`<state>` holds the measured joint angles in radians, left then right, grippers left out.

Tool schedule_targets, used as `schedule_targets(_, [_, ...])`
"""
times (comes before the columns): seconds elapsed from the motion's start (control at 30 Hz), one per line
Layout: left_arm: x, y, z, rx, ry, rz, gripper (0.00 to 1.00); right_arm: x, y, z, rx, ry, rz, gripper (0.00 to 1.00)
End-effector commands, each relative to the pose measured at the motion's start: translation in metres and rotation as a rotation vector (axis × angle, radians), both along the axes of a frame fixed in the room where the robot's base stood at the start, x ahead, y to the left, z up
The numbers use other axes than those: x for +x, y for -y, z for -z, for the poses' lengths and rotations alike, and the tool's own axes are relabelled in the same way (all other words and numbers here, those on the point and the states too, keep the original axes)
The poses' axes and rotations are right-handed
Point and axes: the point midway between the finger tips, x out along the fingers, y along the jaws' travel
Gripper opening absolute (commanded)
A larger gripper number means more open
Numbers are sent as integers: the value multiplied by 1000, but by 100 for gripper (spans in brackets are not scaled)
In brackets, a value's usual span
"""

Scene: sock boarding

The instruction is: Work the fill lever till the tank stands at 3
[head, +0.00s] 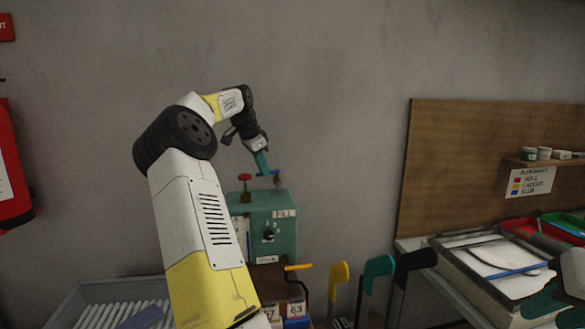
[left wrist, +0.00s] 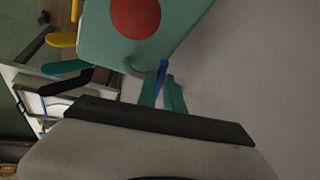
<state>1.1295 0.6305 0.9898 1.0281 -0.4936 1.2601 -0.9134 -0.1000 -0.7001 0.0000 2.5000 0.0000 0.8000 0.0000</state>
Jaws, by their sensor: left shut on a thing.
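A green machine box (head: 278,222) stands against the wall, with a label that seems to read FILL near its top right. A blue lever handle (head: 275,172) sticks up from its top, beside a red knob (head: 244,177). My left gripper (head: 263,164) reaches down from above and is shut on the blue handle; the left wrist view shows the blue handle (left wrist: 162,72) between its teal fingers. A pale strip on the box front is partly hidden by my arm, and I cannot read a tank level. My right gripper (head: 541,302) is at the lower right edge, partly cut off.
A yellow bar (head: 298,267) sticks out below the box. Yellow (head: 338,273), teal (head: 378,267) and black (head: 412,262) curved boards stand to its right. A grey bin (head: 85,293) is at lower left. A table with trays (head: 500,265) is at right.

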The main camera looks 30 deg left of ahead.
Motion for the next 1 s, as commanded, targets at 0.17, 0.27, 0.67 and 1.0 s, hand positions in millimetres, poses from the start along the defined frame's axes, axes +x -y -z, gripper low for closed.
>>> schedule_targets(0.17, [0, 0, -1, 1, 2, -1, 0, 0, 0, 0, 0, 0, 0, 33])
schedule_targets(0.27, [0, 0, -1, 1, 2, -1, 0, 0, 0, 0, 0, 0, 0, 33])
schedule_targets(0.67, [0, 0, -1, 1, 3, 0, 0, 0, 0, 0, 0, 0, 0, 33])
schedule_targets(1.0, [1, 0, -1, 0, 2, 63, 0, 0, 0, 0, 0, 0, 0, 33])
